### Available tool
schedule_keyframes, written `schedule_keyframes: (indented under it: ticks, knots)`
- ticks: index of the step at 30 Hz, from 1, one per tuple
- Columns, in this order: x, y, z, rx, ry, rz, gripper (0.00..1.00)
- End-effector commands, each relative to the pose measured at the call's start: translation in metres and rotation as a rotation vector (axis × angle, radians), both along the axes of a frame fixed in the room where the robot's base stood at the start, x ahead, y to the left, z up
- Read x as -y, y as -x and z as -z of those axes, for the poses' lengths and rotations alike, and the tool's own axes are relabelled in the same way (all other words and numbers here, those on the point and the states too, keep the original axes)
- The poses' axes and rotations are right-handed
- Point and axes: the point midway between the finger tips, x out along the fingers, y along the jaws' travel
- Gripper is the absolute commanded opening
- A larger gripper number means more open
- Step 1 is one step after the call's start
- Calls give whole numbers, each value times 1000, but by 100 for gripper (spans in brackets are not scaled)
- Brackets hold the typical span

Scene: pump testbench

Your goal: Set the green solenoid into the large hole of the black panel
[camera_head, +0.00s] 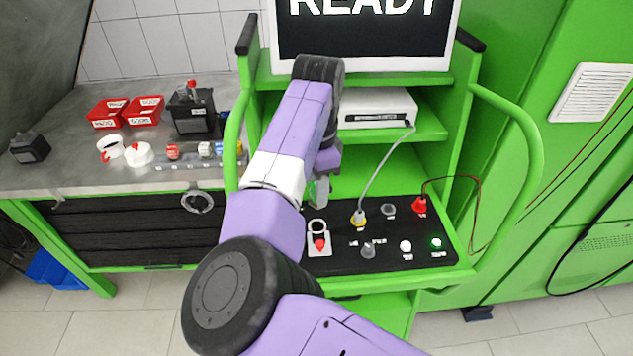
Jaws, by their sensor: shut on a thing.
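The black panel (385,251) lies on the green bench shelf, with plugs, lamps and a switch on it. My gripper (320,191) is over the panel's back left part, partly hidden behind my purple arm. It is shut on the green solenoid (310,193), of which only a small green part shows beside the fingers. The large hole cannot be made out; the arm and gripper cover the panel's left part. Whether the solenoid touches the panel cannot be told.
A red plug (420,205) is farther right. Left, a grey table (65,150) holds red bins (145,111) and a rail of parts (200,161).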

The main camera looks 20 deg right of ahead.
Motion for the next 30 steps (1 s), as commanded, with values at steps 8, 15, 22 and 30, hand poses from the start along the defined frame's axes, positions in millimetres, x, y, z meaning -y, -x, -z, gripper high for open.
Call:
schedule_keyframes:
  ticks: [8,15,22,30]
  knots:
    - [-1,0,22,-1,0,-1,2]
    - [-1,0,47,0,-1,-1,2]
    - [1,0,64,0,2,-1,2]
    - [0,-1,70,2,1,-1,2]
